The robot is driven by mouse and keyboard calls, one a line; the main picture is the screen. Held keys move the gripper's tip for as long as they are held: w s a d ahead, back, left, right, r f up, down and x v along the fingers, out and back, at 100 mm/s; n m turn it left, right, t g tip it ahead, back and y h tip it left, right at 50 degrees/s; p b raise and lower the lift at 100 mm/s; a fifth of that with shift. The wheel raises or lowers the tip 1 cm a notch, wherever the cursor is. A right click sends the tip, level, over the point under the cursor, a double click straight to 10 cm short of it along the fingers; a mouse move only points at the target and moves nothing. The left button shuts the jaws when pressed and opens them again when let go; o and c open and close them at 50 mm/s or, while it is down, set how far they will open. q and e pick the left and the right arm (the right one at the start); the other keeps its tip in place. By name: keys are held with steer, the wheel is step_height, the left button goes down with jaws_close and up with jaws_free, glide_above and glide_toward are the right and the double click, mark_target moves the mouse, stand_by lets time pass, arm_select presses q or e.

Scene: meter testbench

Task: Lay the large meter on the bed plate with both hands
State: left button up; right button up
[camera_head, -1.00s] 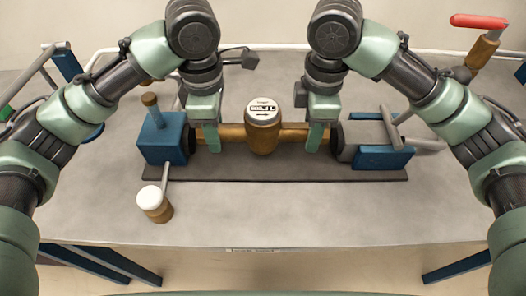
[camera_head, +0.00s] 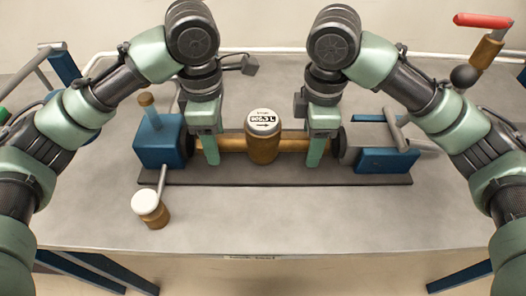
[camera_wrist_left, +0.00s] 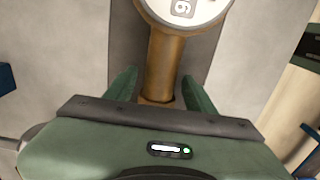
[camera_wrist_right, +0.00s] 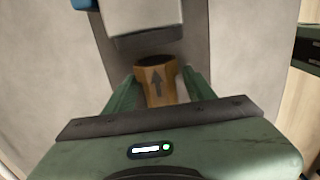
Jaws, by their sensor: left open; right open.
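The large meter (camera_head: 262,146) is a brass body with a round white display on top, lying lengthwise over the dark bed plate (camera_head: 300,177). Its display faces up and also shows in the left wrist view (camera_wrist_left: 187,10). My left gripper (camera_head: 211,155) is open, its fingers on either side of the meter's left pipe (camera_wrist_left: 163,62). My right gripper (camera_head: 315,155) is open, its fingers on either side of the right pipe end (camera_wrist_right: 157,88), which carries an arrow. Whether the meter's underside touches the plate is hidden.
A blue block (camera_head: 160,148) stands at the plate's left end and a grey and blue clamp (camera_head: 388,160) at its right end. A white-capped brass post (camera_head: 150,207) stands at front left, a red-handled lever (camera_head: 482,35) at back right.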

arm_select(q)
step_height(320, 180, up, 11)
steer(key=shift+f, duration=0.1)
arm_select(e)
steer(key=shift+r, duration=0.3)
step_height(320, 180, up, 12)
steer(key=shift+f, duration=0.25)
arm_select(q)
steer(key=shift+s, duration=0.1)
arm_select(e)
steer(key=shift+s+f, duration=0.1)
